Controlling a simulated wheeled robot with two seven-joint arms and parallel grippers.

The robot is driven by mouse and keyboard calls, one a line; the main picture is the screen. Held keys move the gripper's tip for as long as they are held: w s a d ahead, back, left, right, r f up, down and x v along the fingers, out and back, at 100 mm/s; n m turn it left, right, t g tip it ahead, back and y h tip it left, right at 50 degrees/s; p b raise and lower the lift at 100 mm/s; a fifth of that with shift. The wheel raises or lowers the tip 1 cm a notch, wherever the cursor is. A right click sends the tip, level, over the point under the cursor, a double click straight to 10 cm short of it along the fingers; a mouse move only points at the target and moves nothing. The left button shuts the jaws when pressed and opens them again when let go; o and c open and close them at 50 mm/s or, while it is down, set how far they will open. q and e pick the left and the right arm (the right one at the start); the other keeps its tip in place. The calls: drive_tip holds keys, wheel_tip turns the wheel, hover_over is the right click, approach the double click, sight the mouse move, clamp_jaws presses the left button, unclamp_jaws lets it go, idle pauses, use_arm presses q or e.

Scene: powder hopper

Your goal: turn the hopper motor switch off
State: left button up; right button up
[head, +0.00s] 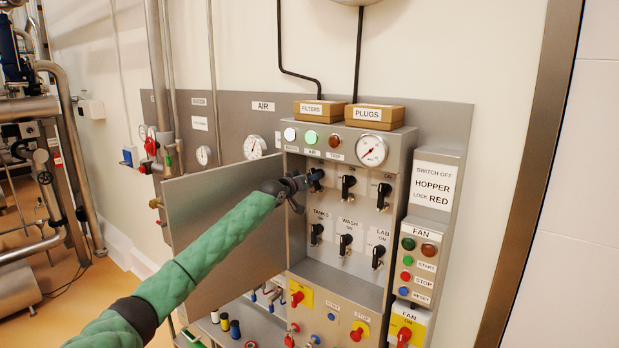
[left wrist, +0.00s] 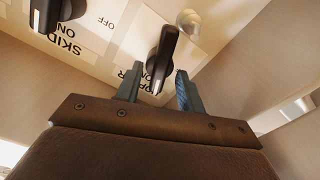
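The hopper motor switch is a black rotary handle. In the head view it (head: 317,175) is at the upper left of the switch panel, partly hidden by my gripper. In the left wrist view its handle (left wrist: 166,52) is at the top centre, above a partly hidden label ending in "PER" and "ON". My left gripper (head: 305,184) is at this switch. In the left wrist view its two fingers (left wrist: 157,88) are apart, one on each side of the handle's near end, with visible gaps. My right gripper is not in view.
Another black switch (left wrist: 48,12) labelled SKID is beside it. More handles sit close by, including TANKS (head: 316,233), WASH (head: 345,244) and LAB (head: 378,256). An open grey cabinet door (head: 215,215) stands left of the panel, behind my arm. A sign (head: 434,185) reads "SWITCH OFF HOPPER LOCK RED".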

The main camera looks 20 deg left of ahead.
use_arm(q)
clamp_jaws()
drive_tip(key=shift+f, duration=0.1)
drive_tip(key=n+b, duration=0.2)
drive_tip(key=n, duration=1.1)
idle(0.4)
drive_tip(key=shift+n, duration=0.4)
